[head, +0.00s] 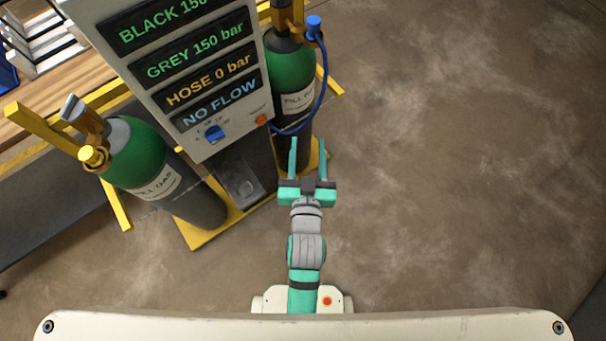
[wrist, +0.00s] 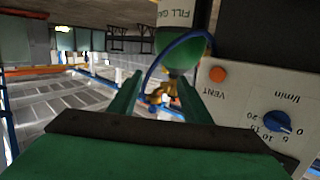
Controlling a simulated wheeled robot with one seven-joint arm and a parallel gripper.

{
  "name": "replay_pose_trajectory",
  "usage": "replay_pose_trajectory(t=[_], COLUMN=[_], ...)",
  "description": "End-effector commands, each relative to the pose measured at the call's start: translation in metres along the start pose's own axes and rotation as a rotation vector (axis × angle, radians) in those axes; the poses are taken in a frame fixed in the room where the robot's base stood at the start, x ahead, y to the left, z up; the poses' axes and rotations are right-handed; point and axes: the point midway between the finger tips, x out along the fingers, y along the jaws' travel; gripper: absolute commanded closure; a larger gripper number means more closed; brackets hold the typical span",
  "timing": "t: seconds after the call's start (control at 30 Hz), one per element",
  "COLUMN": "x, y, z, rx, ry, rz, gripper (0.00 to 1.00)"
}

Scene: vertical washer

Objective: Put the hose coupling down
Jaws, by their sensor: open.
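The blue hose coupling (head: 314,27) is at the brass valve of the right gas cylinder (head: 290,69), at the top of the head view. A blue hose (head: 322,95) runs from it down beside the cylinder. I cannot tell whether the coupling is fully seated. My gripper (head: 308,145) is open and empty, with its two teal fingers apart, in front of the cylinder and below the coupling in the picture. In the upside-down wrist view, the brass valve (wrist: 158,97) shows between the fingers (wrist: 157,92), beyond them; the coupling is too small to make out clearly.
The panel (head: 205,75) reads GREY 150 bar, HOSE 0 bar and NO FLOW; it has a blue knob (head: 215,133) and an orange vent button (head: 261,119). The left cylinder (head: 137,150) has a brass outlet. A yellow frame (head: 205,236) surrounds the base. Floor at right is clear.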

Motion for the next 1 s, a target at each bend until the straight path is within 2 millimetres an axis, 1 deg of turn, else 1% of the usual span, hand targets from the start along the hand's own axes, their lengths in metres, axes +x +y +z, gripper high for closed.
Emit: replay_pose_trajectory(t=[0.03, 0.1, 0.17, 0.3, 0.5, 0.6, 0.7, 0.8, 1.0], x=[-0.017, -0.038, -0.057, -0.102, -0.166, -0.191, -0.209, -0.22, -0.223], y=[-0.001, -0.001, -0.001, -0.001, -0.002, -0.002, -0.002, -0.002, -0.002], z=[0.014, 0.027, 0.036, 0.054, 0.067, 0.069, 0.068, 0.068, 0.067], rx=[-0.001, -0.004, -0.008, -0.017, -0.036, -0.045, -0.052, -0.055, -0.056], ry=[-0.017, -0.027, -0.035, -0.053, -0.078, -0.087, -0.092, -0.094, -0.094], rz=[0.001, 0.004, 0.007, 0.006, -0.001, -0.008, -0.014, -0.017, -0.019], gripper=[0.56, 0.56, 0.56, 0.56, 0.56, 0.56, 0.56, 0.56, 0.56])
